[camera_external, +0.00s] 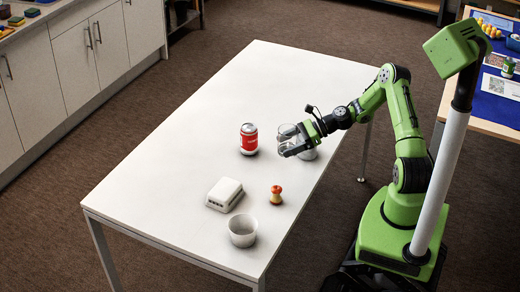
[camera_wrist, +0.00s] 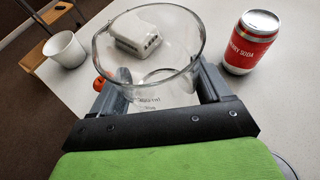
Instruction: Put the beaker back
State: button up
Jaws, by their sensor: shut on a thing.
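A clear glass beaker (camera_wrist: 160,92) with a spout and printed markings is between the two fingers of my gripper (camera_wrist: 163,98) in the wrist view. My gripper is shut on it, and the beaker is upright. In the external view my gripper (camera_external: 291,143) is over the right side of the white table (camera_external: 190,130), right of the soda can. The beaker (camera_external: 307,154) is partly hidden there by my gripper. Whether its base touches the table I cannot tell.
A red soda can (camera_external: 249,139) stands close to the gripper. The far half of the table is clear. A side table (camera_external: 492,104) is at the right.

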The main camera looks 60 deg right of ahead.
aim_at(288, 175)
notch_tip(288, 175, down, 10)
jog(key=b, duration=0.4)
jog(key=shift+s+d+f, duration=0.1)
jog(key=shift+f, duration=0.05)
jog(key=o, duration=0.9)
